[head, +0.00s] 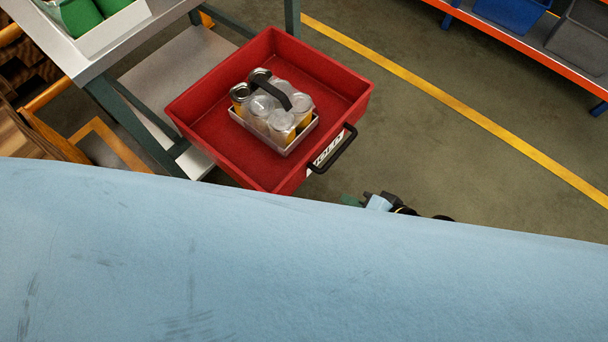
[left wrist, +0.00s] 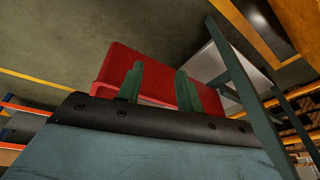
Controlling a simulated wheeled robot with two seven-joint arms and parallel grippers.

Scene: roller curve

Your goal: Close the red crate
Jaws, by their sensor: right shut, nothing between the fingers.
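The red crate (head: 185,115) is open-topped and juts out from a green-framed metal cart in the head view. Its black handle (head: 334,150) and white label are on the front wall. Inside sits a small tray (head: 288,152) of clear and yellow-banded jars with a dark strap. My right gripper (head: 350,200) is shut and empty just below the handle, mostly hidden behind a pale blue surface. My left gripper (left wrist: 158,88) shows only in its wrist view. Its two green fingers are apart, with the crate (left wrist: 120,62) behind them; contact cannot be told.
The cart's metal top (head: 80,60) with a white bin of green items is at upper left, above a lower shelf (head: 165,85). An orange-edged rack (head: 540,40) with bins stands at upper right. Open floor with a yellow line (head: 450,100) lies right of the crate.

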